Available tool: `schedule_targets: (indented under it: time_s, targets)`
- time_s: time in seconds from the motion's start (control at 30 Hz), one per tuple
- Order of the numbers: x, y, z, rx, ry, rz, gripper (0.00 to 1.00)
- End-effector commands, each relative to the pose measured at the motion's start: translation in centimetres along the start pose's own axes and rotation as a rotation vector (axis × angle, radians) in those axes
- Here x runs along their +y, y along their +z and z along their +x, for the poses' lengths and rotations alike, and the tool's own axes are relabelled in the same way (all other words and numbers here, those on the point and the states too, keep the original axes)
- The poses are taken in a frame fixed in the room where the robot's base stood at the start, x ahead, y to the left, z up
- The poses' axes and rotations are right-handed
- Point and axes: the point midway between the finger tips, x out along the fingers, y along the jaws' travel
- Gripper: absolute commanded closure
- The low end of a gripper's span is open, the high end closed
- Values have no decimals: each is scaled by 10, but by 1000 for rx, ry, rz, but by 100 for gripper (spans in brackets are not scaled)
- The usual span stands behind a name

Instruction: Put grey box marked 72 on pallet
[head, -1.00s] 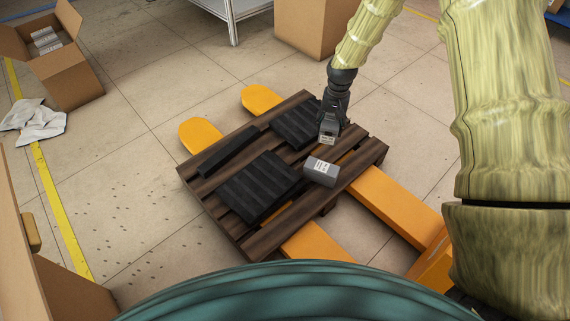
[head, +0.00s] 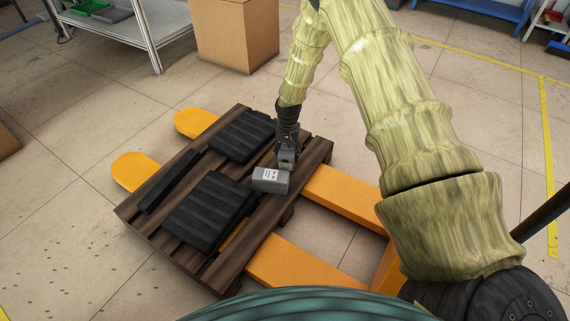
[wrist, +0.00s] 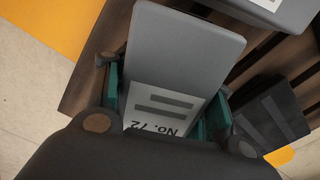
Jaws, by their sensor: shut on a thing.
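The grey box marked No. 72 (wrist: 188,50) is between the fingers of my gripper (wrist: 165,100) in the wrist view, its white label towards my palm. In the head view my gripper (head: 287,154) points down over the right part of the dark wooden pallet (head: 318,153), and the held box (head: 286,164) shows as a small grey end below it. Whether its underside touches the boards I cannot tell. A second grey box with a white label (head: 270,180) lies on the pallet just beside it; its corner also shows in the wrist view (wrist: 285,14).
Black ribbed slabs (head: 208,210) and a narrow black bar (head: 168,182) lie on the pallet's left and middle. The pallet rests over the orange forks (head: 340,192) of a pallet truck. A cardboard box (head: 237,35) and a metal table (head: 150,35) stand behind.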

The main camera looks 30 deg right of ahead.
Motion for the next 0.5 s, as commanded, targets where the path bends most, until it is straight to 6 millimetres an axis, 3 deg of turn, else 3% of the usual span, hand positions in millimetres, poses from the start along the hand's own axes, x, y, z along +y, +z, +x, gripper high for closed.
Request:
schedule_targets:
  time_s: [0.3,0.5]
  targets:
    - [0,0,43,0,-1,-1,82]
    - [-1,0,45,1,-2,-1,82]
